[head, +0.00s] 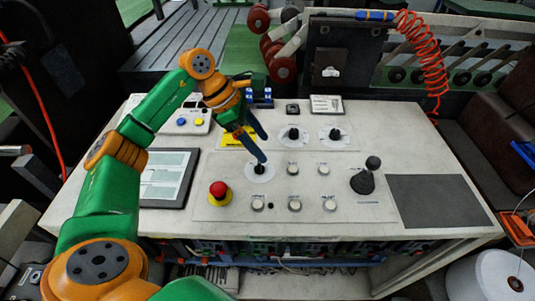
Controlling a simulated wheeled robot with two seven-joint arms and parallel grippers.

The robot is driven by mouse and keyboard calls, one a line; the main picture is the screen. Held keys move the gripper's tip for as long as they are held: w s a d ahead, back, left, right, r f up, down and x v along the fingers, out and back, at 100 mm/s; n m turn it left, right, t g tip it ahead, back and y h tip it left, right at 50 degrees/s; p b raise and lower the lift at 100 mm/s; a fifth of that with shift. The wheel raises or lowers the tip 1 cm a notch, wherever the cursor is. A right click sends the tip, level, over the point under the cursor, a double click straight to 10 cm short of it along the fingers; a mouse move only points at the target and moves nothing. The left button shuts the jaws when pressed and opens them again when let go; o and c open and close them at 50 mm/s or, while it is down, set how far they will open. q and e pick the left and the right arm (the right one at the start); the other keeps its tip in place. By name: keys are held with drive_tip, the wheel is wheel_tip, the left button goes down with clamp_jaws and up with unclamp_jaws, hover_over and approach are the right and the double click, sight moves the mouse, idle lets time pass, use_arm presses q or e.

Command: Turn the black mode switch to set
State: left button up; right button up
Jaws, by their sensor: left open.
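A black rotary switch (259,170) sits on a round white dial plate at the left of the grey control panel. My left gripper (264,149) is open, with its two dark fingers pointing down just over and behind this switch. One fingertip overlaps the top of the switch in the picture; I cannot tell whether they touch. Two more black knobs, a middle one (294,133) and a right one (335,134), stand on white dials farther back. The dial labels are too small to read, so which knob is the mode switch is unclear. My right gripper is out of view.
A red emergency button (218,190) stands front left of the switch, with several pale push buttons to the right. A black joystick (371,163) rises at the right. A tablet-like panel (168,178) lies left. A dark mat (432,200) leaves flat room at right.

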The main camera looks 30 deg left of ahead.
sight(255, 169)
use_arm(q)
drive_tip(key=a, duration=0.1)
drive_tip(key=s+a, duration=0.1)
drive_tip(key=a+y, duration=0.1)
drive_tip(key=shift+s+a+f+g, duration=0.15)
drive_tip(key=shift+s+f+g, duration=0.1)
drive_tip(key=shift+f+g, duration=0.05)
drive_tip(key=x, duration=0.1)
drive_tip(key=p+x, duration=0.1)
drive_tip(key=x, duration=0.3)
drive_tip(key=shift+s+d+f+p, duration=0.15)
drive_tip(key=shift+s+d+p, duration=0.05)
drive_tip(key=shift+d+p, duration=0.15)
drive_tip(key=shift+w+f, duration=0.2)
drive_tip(key=shift+f, duration=0.1)
drive_tip(key=shift+s, duration=0.15)
drive_tip(key=c, duration=0.7)
clamp_jaws()
